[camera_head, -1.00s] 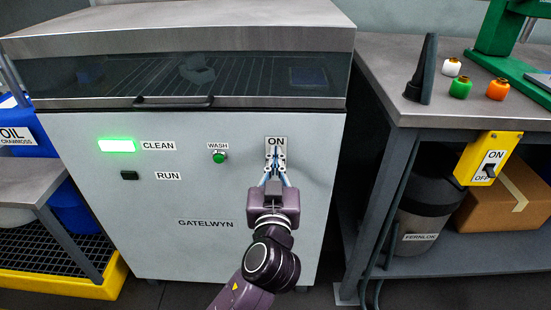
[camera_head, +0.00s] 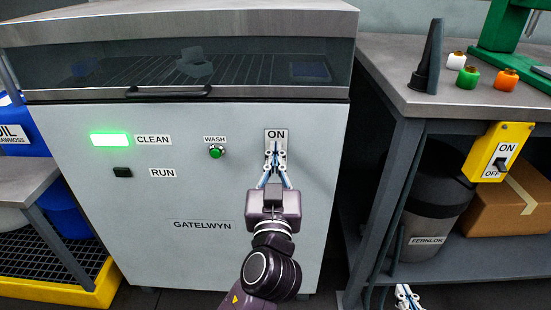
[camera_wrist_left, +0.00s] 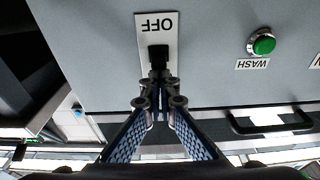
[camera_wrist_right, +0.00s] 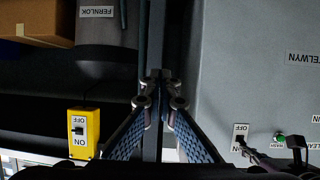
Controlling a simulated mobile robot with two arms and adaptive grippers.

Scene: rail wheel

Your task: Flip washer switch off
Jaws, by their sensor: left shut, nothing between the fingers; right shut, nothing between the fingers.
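The washer (camera_head: 140,240) has a switch plate (camera_head: 276,134) on the right of its front, with ON at the top in the head view. My left gripper (camera_head: 274,150) is shut and empty in front of this plate, covering its lower part. In the left wrist view, upside down, the plate's OFF label (camera_wrist_left: 157,24) and black switch lever (camera_wrist_left: 158,56) show, with the fingertips (camera_wrist_left: 159,92) right at the lever; contact is unclear. My right gripper (camera_head: 407,297) is shut and empty, low at the bottom edge of the head view. The right wrist view also shows the plate (camera_wrist_right: 240,136).
A green WASH button (camera_head: 216,152) and a dark RUN button (camera_head: 122,172) are left of the switch. A lit green CLEAN lamp (camera_head: 109,140) is above RUN. A yellow ON/OFF box (camera_head: 498,152) hangs on the workbench (camera_head: 400,95) at right.

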